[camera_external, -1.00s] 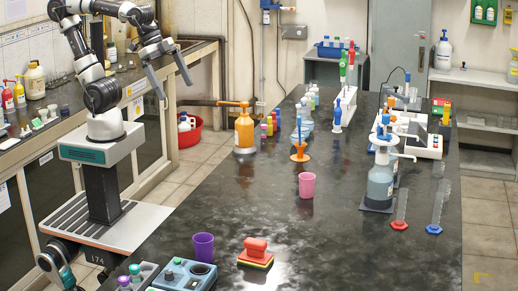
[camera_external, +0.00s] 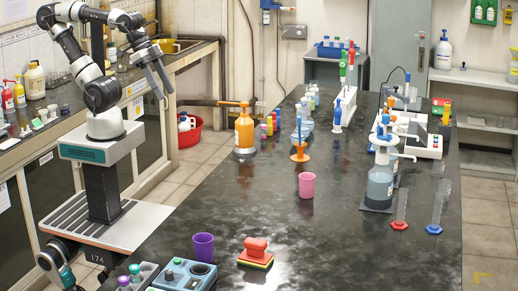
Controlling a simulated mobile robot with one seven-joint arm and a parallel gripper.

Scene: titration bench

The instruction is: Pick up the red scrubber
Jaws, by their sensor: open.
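The red scrubber (camera_external: 256,247) lies at the near end of the dark bench. It has a red handle on top and a layered, coloured base with yellow showing. My gripper (camera_external: 163,88) is raised in the air at the upper left, beyond the bench's left edge and far from the scrubber. Its two fingers are apart and point down to the right. Nothing is between them.
A purple cup (camera_external: 203,247) stands just left of the scrubber, and a blue-grey device (camera_external: 184,276) sits in front of that cup. A pink cup (camera_external: 306,186) stands farther back. The dark bench top (camera_external: 345,245) is clear right of the scrubber.

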